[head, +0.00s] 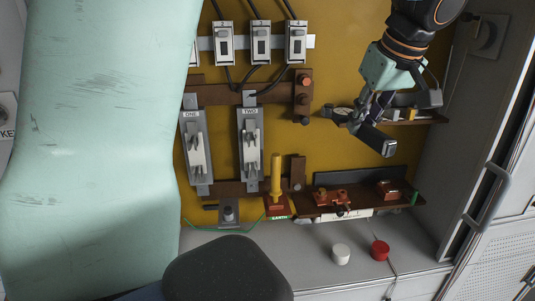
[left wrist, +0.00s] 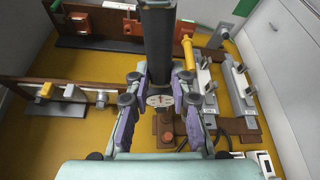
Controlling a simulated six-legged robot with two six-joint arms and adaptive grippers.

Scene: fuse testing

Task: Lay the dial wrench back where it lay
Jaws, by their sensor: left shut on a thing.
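The dial wrench (head: 376,141) is a thick dark bar with a round pale dial face near one end. In the left wrist view the wrench (left wrist: 157,45) runs away from me between the fingers, with its dial (left wrist: 160,100) facing the camera. My left gripper (head: 352,117) is shut on it near the dial end, in front of the upper right shelf (head: 432,120). The fingers (left wrist: 159,92) press on it from both sides. The gripper hides part of the shelf in the head view. Whether the wrench touches the shelf I cannot tell. My right gripper is not in view.
A lower shelf (head: 318,210) carries several small brown and copper parts. A yellow post (head: 276,175) stands left of it. Fuse holders ONE (head: 196,150) and TWO (head: 250,150) are on the yellow panel. A white button (head: 340,254) and red button (head: 380,250) are on the ledge.

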